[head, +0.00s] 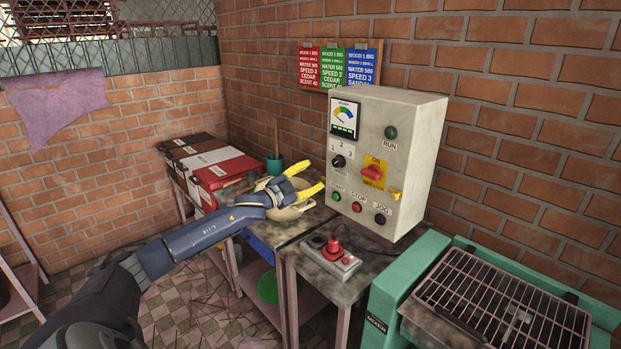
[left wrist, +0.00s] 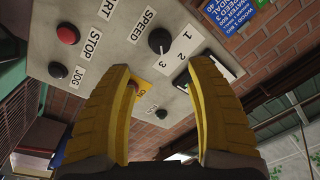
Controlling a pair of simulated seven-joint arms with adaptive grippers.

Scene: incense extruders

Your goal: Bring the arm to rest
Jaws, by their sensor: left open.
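My left arm comes in from the left in the head view. Its yellow-fingered left gripper (head: 318,180) is held over the table, at the left side of a grey control box. The fingers are apart and nothing is between them. In the left wrist view the open fingers (left wrist: 163,110) point toward the control box (left wrist: 110,45), with its speed knob (left wrist: 160,40) ahead of them. In the head view the control box (head: 410,130) carries a gauge, a speed knob (head: 338,161), a red switch (head: 373,171) and several buttons. My right gripper is not in view.
A beige pot (head: 290,212) stands under the left gripper. A pendant with a red knob (head: 332,246) lies on the table in front of the box. A green mixer (head: 408,270) with a wire grille (head: 505,305) stands at the right. Red and white boxes (head: 222,168) stand behind the arm.

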